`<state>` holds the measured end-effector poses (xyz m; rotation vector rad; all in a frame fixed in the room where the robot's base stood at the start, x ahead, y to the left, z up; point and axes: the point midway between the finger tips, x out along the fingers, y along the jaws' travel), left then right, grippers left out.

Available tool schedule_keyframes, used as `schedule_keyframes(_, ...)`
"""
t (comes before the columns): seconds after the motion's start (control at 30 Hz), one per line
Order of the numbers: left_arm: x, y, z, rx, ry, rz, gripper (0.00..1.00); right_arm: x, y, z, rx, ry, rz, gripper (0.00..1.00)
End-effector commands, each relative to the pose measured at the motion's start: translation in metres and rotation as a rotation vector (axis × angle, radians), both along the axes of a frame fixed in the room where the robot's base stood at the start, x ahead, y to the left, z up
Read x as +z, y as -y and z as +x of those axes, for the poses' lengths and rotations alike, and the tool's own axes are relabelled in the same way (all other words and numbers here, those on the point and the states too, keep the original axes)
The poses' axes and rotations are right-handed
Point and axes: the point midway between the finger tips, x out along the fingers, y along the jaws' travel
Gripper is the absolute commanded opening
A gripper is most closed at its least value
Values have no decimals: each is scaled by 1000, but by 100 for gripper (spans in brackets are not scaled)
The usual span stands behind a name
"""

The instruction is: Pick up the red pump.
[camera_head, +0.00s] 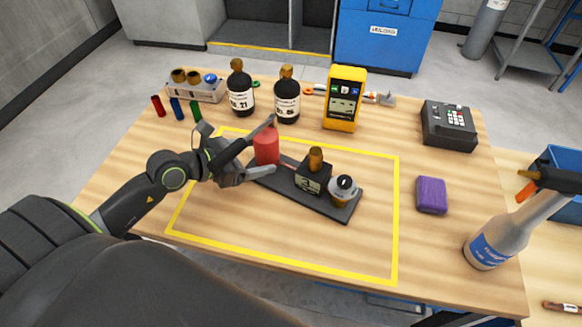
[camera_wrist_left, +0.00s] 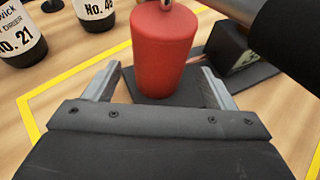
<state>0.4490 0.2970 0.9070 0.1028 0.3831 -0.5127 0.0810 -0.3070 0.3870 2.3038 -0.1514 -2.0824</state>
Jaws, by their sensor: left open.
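The red pump (camera_head: 266,146) is an upright red cylinder at the left end of a dark base plate (camera_head: 332,208). In the left wrist view the pump (camera_wrist_left: 163,50) stands between the fingers, with its top cut off by the frame edge. My left gripper (camera_head: 268,146) is open around the pump, one finger on its far side and one on its near side. In the left wrist view the left gripper (camera_wrist_left: 163,85) shows gaps between its fingers and the pump. My right gripper is not in view.
On the plate stand a black block with a brown knob (camera_head: 313,176) and a grey gauge (camera_head: 343,190). Dark bottles (camera_head: 241,90) and a yellow meter (camera_head: 344,100) stand behind. A purple sponge (camera_head: 431,195) and a spray bottle (camera_head: 492,240) are on the right. The front of the table is clear.

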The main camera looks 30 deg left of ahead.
Motion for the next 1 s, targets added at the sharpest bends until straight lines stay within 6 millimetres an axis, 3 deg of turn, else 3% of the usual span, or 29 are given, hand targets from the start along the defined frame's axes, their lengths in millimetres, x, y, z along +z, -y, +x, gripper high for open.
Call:
schedule_keyframes(0.3, -11, 15, 28, 2, 1, -4, 78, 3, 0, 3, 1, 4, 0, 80)
schedule_keyframes(0.6, -12, 16, 30, 1, 1, 1, 78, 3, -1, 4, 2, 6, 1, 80)
schedule_keyframes(1.0, -12, 16, 30, 1, 0, 0, 26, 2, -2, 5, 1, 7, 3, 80)
